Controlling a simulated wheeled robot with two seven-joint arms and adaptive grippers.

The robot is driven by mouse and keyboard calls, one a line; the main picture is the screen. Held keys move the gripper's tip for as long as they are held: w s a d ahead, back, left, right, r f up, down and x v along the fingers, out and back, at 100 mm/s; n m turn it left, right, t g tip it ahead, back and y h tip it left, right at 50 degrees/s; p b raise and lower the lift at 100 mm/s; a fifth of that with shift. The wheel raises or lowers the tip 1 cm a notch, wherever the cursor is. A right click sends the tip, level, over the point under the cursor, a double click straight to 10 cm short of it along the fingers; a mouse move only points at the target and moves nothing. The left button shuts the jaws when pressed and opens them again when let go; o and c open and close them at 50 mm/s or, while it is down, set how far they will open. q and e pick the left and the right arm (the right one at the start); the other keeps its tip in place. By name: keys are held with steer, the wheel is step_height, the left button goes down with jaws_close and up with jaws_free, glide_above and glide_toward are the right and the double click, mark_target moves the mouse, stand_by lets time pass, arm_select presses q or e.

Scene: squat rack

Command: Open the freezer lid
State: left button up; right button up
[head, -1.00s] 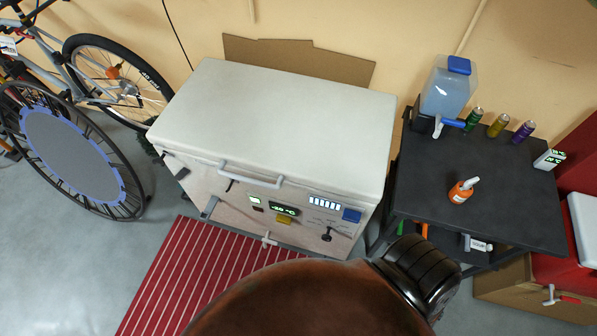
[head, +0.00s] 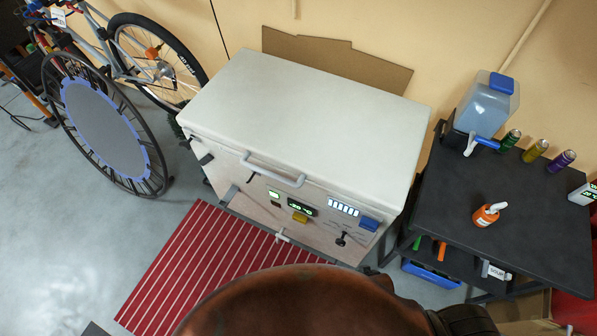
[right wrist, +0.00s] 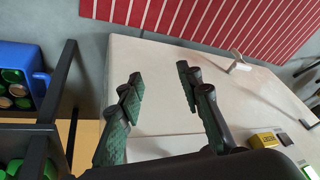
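The white freezer lid (head: 305,110) lies shut on the chest freezer. A pale bar handle (head: 272,170) sits along the lid's front edge. The freezer's front panel (head: 270,205) carries a lit display, a yellow button and a blue block. In the right wrist view, my right gripper (right wrist: 160,76) is open and empty, its two green-padded fingers apart in front of the freezer's pale front (right wrist: 165,110). The handle cannot be made out in that view. In the head view my brown and black arm hides the right gripper. My left gripper is in neither view.
A dark table (head: 525,235) with a water dispenser (head: 486,105), spray cans and an orange bottle (head: 487,216) stands close at the freezer's right. A bicycle (head: 150,65) and small trampoline (head: 105,125) stand left. A red striped mat (head: 195,260) lies in front.

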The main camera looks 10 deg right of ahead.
mark_target(271, 174)
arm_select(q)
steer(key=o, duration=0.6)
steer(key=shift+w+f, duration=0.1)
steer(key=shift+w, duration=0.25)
arm_select(e)
steer(key=w+a+r+t+y, duration=0.1)
steer(key=w+a+r, duration=0.15)
steer(key=r, duration=0.55)
steer(key=w+a+r+t+y, duration=0.1)
steer(key=w+a+r, duration=0.1)
steer(key=w+r, duration=0.35)
steer(key=w+a+r+t+y, duration=0.1)
steer(key=w+a+r, duration=0.15)
steer(key=r, duration=0.75)
steer(key=w+a+r+m+t+y, duration=0.2)
steer(key=w+a+r+m+t, duration=0.1)
steer(key=w+a+r, duration=0.2)
steer(key=w+a+r+m+t+y, duration=0.2)
steer(key=w+a+r, duration=0.3)
steer(key=w+a, duration=0.3)
steer(key=w+a+r+m+t+y, duration=0.1)
steer(key=w+a+r+m+t, duration=0.2)
steer(key=w+a+r, duration=0.3)
steer(key=shift+w+a+m+t+y+b, duration=0.3)
steer(key=shift+w+a+m+y+b, duration=0.15)
steer(key=shift+w+a, duration=0.25)
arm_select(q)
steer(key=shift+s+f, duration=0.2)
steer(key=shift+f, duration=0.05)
